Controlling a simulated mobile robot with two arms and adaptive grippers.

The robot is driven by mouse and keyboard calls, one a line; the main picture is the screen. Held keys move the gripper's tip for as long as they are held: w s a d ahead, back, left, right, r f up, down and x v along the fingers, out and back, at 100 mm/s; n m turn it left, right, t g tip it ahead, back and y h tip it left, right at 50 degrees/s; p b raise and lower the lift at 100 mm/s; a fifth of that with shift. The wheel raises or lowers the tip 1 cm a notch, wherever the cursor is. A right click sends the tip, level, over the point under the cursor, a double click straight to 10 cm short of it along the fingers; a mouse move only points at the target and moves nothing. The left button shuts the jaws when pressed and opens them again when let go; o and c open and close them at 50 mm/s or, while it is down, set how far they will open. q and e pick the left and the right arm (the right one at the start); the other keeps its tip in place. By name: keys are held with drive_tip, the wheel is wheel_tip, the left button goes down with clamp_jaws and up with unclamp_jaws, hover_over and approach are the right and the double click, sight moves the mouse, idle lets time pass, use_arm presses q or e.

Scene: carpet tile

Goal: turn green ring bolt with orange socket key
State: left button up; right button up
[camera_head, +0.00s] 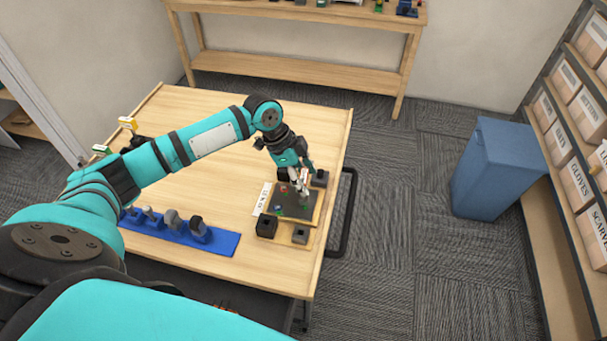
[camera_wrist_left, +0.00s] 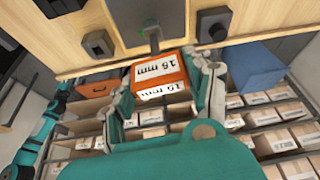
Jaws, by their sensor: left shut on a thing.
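My left gripper (camera_head: 300,186) reaches down over a dark board (camera_head: 309,210) near the right edge of the table. My right gripper is not in view.
Black blocks (camera_head: 266,226) stand around the board, and a white label (camera_head: 262,198) is at its left. A blue rack (camera_head: 218,243) with several grey pieces lies at the table's front. A blue bin (camera_head: 497,168) stands to the right. The table's middle is clear.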

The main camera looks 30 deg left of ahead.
use_arm(q)
drive_tip(key=m+g+b, duration=0.1)
drive_tip(key=m, duration=0.2)
drive_tip(key=shift+w+f, duration=0.1)
drive_tip(key=shift+w, duration=0.05)
drive_tip(key=m+g+b, duration=0.1)
drive_tip(key=m, duration=0.2)
drive_tip(key=shift+m+g, duration=0.3)
drive_tip(key=shift+m, duration=0.1)
drive_tip(key=m+g+b, duration=0.1)
drive_tip(key=m, duration=0.1)
drive_tip(key=m+b, duration=0.1)
drive_tip(key=m, duration=0.2)
drive_tip(key=shift+g+y, duration=0.3)
drive_tip(key=shift+g, duration=0.1)
drive_tip(key=shift+m+g+y+b, duration=0.3)
drive_tip(key=shift+m+b, duration=0.1)
drive_tip(key=shift+m, duration=0.8)
drive_tip(key=shift+r+n+p, duration=0.2)
drive_tip(key=shift+n+p, duration=0.4)
drive_tip(key=shift+p, duration=0.15)
wheel_tip(320, 180, up, 4)
drive_tip(key=p, duration=0.4)
drive_tip(key=shift+r, duration=0.2)
